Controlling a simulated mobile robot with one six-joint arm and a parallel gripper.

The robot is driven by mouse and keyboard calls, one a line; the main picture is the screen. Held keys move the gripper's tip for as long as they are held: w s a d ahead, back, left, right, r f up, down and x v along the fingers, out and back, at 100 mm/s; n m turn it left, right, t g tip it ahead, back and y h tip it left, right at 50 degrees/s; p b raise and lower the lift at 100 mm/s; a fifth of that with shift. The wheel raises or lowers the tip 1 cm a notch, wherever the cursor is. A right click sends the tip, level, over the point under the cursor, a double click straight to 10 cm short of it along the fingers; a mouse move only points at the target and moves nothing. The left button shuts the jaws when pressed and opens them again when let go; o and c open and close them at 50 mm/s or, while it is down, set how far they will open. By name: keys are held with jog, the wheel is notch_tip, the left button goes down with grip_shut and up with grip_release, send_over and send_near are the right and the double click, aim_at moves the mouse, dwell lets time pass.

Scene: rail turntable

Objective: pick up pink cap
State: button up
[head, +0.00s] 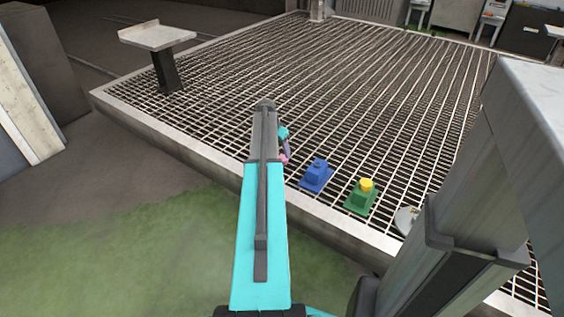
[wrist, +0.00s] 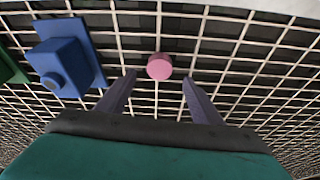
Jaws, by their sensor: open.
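The pink cap (wrist: 159,66) is a small round disc lying on the metal grating. In the wrist view it sits just beyond and between the two fingertips of my gripper (wrist: 158,80), which are spread apart and empty. In the head view the pink cap (head: 284,158) shows only in part beside my arm, close to my gripper (head: 286,152), which is also partly hidden there. I cannot tell the exact height of the fingers over the grating.
A blue block with a round knob (head: 317,176) stands right of the cap in the head view. A green block with a yellow top (head: 363,194) stands further right, then a pale round object (head: 406,219). A small pedestal table (head: 157,37) stands at the back left.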

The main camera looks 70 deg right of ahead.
aim_at(281, 156)
jog(key=shift+b+x, duration=0.9)
jog(key=shift+x, duration=1.75)
jog(key=shift+a, duration=0.1)
jog(key=shift+c, duration=0.4)
jog(key=c, duration=1)
